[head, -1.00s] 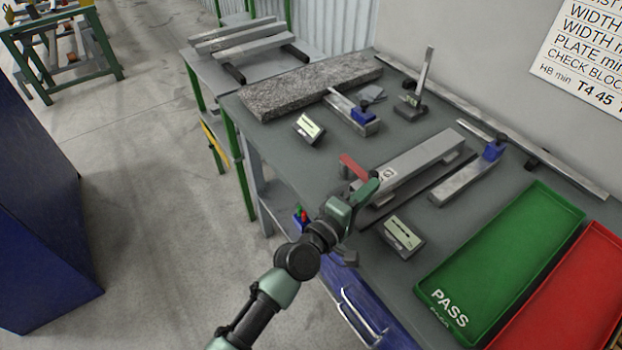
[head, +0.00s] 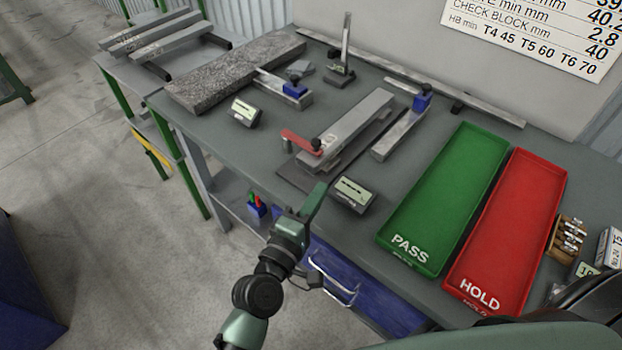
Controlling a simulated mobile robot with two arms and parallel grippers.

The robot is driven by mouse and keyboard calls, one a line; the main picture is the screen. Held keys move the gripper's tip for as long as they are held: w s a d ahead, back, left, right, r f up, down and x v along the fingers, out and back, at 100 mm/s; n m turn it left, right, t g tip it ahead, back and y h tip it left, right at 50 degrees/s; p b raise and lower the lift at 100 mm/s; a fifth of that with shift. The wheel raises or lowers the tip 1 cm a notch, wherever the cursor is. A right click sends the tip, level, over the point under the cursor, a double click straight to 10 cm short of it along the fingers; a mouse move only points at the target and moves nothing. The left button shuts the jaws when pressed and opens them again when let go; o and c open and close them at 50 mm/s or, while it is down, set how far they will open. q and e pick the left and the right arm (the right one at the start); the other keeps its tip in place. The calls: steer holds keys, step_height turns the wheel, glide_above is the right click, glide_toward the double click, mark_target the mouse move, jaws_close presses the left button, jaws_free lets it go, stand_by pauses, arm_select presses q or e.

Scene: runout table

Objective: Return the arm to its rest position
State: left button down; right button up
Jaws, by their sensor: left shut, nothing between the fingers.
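My left gripper (head: 318,192) is shut and empty. It is at the front edge of the grey bench (head: 232,150), in front of the bar fixture and left of a small display box (head: 352,195). The left arm reaches up from the bottom of the head view. A steel bar (head: 350,128) lies in the fixture with a red handle (head: 300,142) at its near end, apart from the gripper. My right gripper is not in view; dark and green parts at the lower right seem to be my right arm.
A green PASS tray (head: 455,185) and a red HOLD tray (head: 515,220) lie to the right. A granite plate (head: 235,72), a gauge with a blue part (head: 292,90) and another display box (head: 245,112) stand behind. A blue drawer (head: 345,275) is below the edge. Open floor lies left.

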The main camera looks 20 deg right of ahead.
arm_select(q)
steer(key=shift+s, duration=1.15)
